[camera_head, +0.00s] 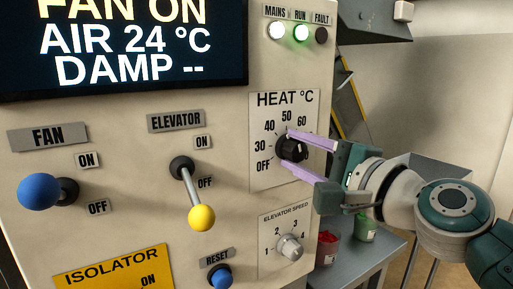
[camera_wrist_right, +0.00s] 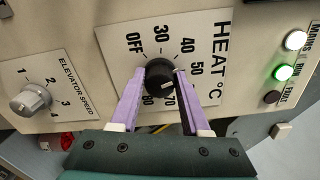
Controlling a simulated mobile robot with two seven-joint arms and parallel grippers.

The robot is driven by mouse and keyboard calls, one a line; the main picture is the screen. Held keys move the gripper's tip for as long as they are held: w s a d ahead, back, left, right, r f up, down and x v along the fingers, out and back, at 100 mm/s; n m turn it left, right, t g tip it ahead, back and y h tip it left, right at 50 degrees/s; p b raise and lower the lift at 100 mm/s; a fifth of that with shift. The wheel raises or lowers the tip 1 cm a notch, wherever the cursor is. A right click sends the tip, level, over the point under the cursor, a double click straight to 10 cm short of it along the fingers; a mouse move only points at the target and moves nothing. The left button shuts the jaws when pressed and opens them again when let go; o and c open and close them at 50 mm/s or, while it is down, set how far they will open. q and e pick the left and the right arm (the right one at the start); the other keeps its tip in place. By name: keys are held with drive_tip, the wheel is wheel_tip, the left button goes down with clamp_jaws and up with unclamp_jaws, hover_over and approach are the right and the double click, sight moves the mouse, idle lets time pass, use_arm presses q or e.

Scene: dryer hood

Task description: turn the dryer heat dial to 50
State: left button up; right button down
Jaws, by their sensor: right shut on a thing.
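The black heat dial (camera_head: 292,148) sits on a white plate marked HEAT °C, with OFF, 30, 40, 50 and 60 readable in the head view. My right gripper (camera_head: 289,149) comes from the right, its two lilac fingers closed on opposite sides of the dial. In the right wrist view the dial (camera_wrist_right: 160,75) lies between the fingertips of the gripper (camera_wrist_right: 161,77), and 70 and 80 also show. A small pale mark shows on the knob; I cannot tell exactly which number it points to. My left gripper is out of view.
The display (camera_head: 125,40) reads FAN ON, AIR 24 °C, DAMP --. The green RUN lamp (camera_head: 301,32) is lit. The elevator speed knob (camera_head: 290,247) is below the dial, the yellow-tipped elevator lever (camera_head: 201,217) to its left. A grey table (camera_head: 350,262) stands right of the panel.

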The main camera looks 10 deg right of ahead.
drive_tip(key=shift+m, duration=1.4)
drive_tip(key=shift+p, duration=0.3)
drive_tip(key=shift+m, duration=0.3)
drive_tip(key=shift+c, duration=1.9)
unclamp_jaws()
